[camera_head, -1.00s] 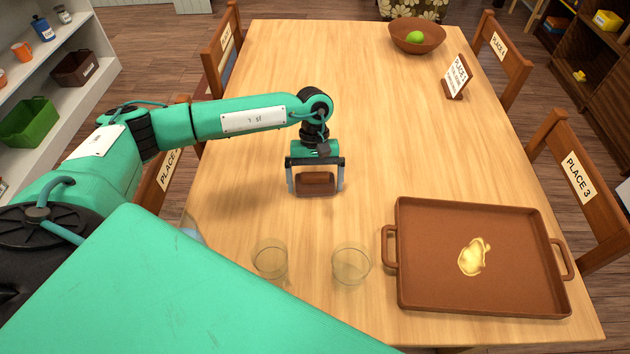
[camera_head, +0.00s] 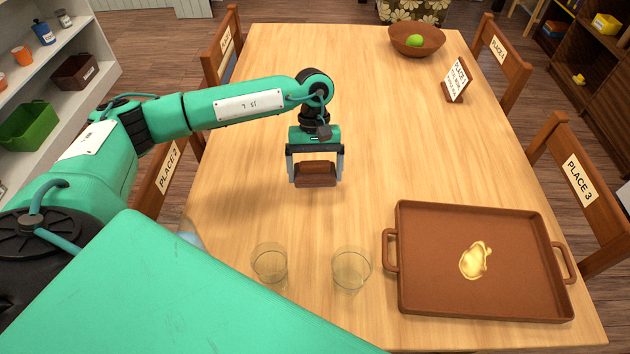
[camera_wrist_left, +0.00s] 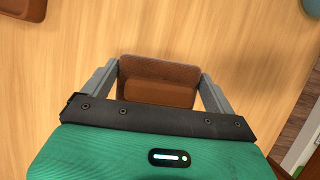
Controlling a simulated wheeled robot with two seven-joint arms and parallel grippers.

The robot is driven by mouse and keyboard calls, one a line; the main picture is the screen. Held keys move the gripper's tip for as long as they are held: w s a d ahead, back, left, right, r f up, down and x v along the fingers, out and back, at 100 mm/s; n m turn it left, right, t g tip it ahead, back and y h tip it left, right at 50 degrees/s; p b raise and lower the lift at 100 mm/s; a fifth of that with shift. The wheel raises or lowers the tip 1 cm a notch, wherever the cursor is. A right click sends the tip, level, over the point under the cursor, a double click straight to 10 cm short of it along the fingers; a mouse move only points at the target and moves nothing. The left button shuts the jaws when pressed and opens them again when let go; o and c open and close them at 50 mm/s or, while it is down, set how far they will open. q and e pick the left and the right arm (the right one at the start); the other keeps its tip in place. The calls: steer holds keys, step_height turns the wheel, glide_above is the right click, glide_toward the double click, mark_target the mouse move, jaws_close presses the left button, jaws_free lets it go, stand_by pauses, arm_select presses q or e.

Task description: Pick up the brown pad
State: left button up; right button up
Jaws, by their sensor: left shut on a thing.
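The brown pad (camera_head: 315,174) is a small rounded block between the fingers of my left gripper (camera_head: 315,180), over the middle of the table. My left gripper is shut on it, one grey finger on each side. In the left wrist view the pad (camera_wrist_left: 158,80) sits between the fingertips of the gripper (camera_wrist_left: 160,88), with a lighter raised part in front of a darker flat part. The pad appears a little above the table. My right gripper is not in view.
A brown tray (camera_head: 430,295) with a yellow spill (camera_head: 474,261) lies at the front right. Two clear glasses, one left (camera_head: 269,264) and one right (camera_head: 351,270), stand near the front. A brown bowl (camera_head: 417,42) holds a green fruit (camera_head: 415,41). A sign (camera_head: 456,80) stands at the right edge.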

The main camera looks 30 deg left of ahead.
mark_target(315, 165)
arm_select(q)
step_height(315, 165, up, 15)
steer(key=b, duration=0.1)
steer(key=shift+f, duration=0.15)
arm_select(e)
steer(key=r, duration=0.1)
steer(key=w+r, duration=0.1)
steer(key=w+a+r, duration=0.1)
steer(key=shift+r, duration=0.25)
